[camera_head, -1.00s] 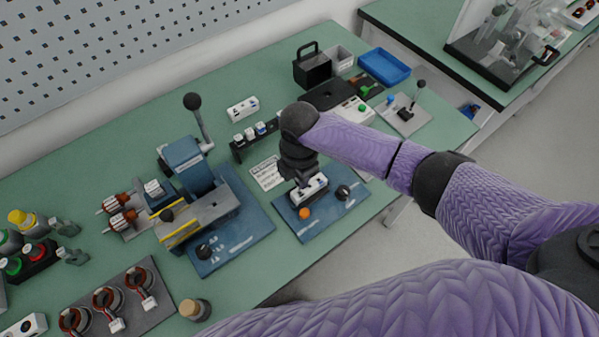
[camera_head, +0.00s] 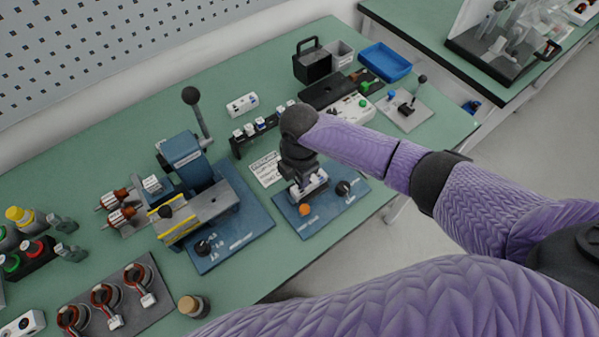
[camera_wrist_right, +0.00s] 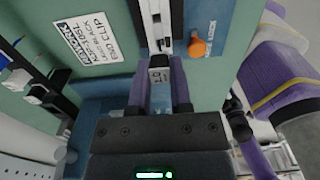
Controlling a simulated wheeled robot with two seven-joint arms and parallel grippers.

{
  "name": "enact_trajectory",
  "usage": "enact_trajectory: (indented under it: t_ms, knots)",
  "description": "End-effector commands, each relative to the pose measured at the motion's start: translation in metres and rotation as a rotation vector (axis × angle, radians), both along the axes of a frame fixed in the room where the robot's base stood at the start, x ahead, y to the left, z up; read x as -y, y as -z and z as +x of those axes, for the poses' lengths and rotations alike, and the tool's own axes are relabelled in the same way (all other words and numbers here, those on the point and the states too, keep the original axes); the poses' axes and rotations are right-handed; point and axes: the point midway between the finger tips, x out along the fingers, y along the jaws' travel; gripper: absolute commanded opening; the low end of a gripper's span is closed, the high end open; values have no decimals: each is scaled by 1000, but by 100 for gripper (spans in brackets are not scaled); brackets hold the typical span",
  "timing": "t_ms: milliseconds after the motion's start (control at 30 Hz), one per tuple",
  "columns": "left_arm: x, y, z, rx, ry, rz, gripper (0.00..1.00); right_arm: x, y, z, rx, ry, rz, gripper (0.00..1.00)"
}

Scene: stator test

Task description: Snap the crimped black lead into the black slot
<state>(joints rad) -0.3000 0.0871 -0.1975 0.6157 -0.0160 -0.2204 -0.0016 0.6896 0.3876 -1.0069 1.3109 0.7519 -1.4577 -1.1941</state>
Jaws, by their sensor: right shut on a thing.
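My right gripper (camera_head: 300,186) points down over a white slotted block (camera_head: 321,179) on a blue plate (camera_head: 332,206). The black slot is not clear, and the gripper hides part of the block in the head view. My left gripper is not in view.
A printed card (camera_head: 266,169) lies to the left. A black rack with white pieces (camera_head: 257,134) stands behind. A blue press (camera_head: 187,160) stands left. Some green table is bare in front.

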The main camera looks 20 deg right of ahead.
Motion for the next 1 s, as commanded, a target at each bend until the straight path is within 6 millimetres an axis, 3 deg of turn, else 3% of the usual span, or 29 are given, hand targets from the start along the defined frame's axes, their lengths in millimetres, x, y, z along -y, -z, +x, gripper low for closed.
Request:
enact_trajectory:
  t_ms: [200, 1000]
  knots:
    - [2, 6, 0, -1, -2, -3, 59, 0, 11, 0, -2, 0, -1, 0]
    - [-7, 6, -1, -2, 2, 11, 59, 0, 12, 0, 0, 0, 0, 0]
